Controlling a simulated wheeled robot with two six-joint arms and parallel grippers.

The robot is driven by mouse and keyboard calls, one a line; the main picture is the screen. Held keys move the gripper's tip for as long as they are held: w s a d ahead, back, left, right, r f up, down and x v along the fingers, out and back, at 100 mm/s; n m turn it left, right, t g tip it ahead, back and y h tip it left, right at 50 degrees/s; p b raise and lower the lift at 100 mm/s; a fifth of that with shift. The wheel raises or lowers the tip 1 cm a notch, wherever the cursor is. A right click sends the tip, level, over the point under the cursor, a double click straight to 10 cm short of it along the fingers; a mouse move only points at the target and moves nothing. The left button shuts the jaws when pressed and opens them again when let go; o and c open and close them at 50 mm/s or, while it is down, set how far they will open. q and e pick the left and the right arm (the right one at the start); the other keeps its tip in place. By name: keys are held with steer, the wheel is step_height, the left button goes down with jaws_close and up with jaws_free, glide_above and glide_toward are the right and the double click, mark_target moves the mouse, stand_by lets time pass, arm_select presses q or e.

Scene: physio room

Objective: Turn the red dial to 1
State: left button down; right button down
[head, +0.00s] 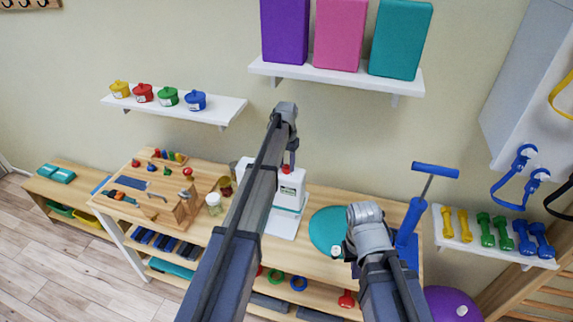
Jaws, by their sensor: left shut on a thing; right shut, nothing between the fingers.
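A white device (289,190) with a small green-marked label stands on the wooden bench. The red dial (286,169) shows as a small red spot at its top, partly covered by my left gripper. My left gripper (292,161) points down at the dial from above and is shut on it. The dial's marks and pointer are too small to read. My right gripper (350,262) is shut and empty, low over the bench near the teal round cushion (326,226), right of the device. My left arm hides part of the device's left side.
A blue pump (411,222) with a T-handle stands right of my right gripper. Left on the bench are a wooden block stand (187,208), a pale jar (214,203) and small tools. A wall shelf (335,76) with upright coloured blocks hangs above.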

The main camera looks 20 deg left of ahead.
mark_target(286, 167)
arm_select(q)
steer(key=n, duration=0.4)
steer(key=shift+n, duration=0.7)
steer(key=shift+c, duration=2.3)
jaws_free()
steer(key=shift+r, duration=0.1)
step_height(286, 167, up, 8)
steer(key=p, duration=0.8)
steer(key=shift+f, duration=0.2)
